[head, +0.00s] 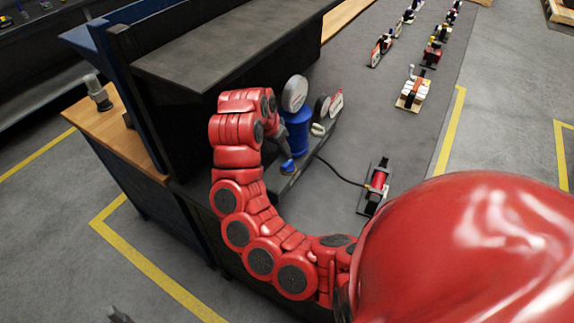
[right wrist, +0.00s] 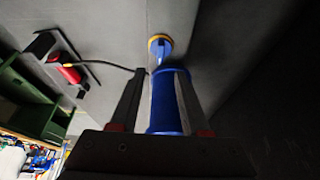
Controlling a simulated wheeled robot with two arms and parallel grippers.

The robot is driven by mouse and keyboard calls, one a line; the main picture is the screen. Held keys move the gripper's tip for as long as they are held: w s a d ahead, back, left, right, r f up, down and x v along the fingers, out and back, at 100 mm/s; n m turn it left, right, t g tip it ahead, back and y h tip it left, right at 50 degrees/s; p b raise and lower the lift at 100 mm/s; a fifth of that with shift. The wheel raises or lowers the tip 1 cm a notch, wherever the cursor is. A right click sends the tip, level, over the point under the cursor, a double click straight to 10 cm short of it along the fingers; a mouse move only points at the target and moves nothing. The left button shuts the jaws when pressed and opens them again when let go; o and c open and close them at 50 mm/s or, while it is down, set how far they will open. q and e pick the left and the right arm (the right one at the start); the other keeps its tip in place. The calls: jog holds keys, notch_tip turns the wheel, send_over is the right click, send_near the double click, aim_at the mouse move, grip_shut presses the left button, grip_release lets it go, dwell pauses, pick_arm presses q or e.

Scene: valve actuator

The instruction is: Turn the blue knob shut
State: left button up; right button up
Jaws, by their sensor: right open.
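The blue knob (head: 288,166) sits low on the grey base of the valve actuator, beside its blue cylinder (head: 298,130). In the right wrist view, the knob (right wrist: 160,47) shows as a round blue piece with a yellow rim, just beyond the fingertips. A grey piece at the head view's bottom left may be my left gripper (head: 118,315).
A round gauge (head: 295,93) tops the cylinder. A dark shelf (head: 225,50) overhangs at the left. A cable runs to a red device (head: 379,180) on the grey bench. Several small devices stand farther back. The grey surface right of the actuator is mostly clear.

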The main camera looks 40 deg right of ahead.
aim_at(288, 163)
jog(key=b+x, duration=0.2)
jog(key=x, duration=0.7)
jog(key=shift+d+f, duration=0.15)
grip_shut()
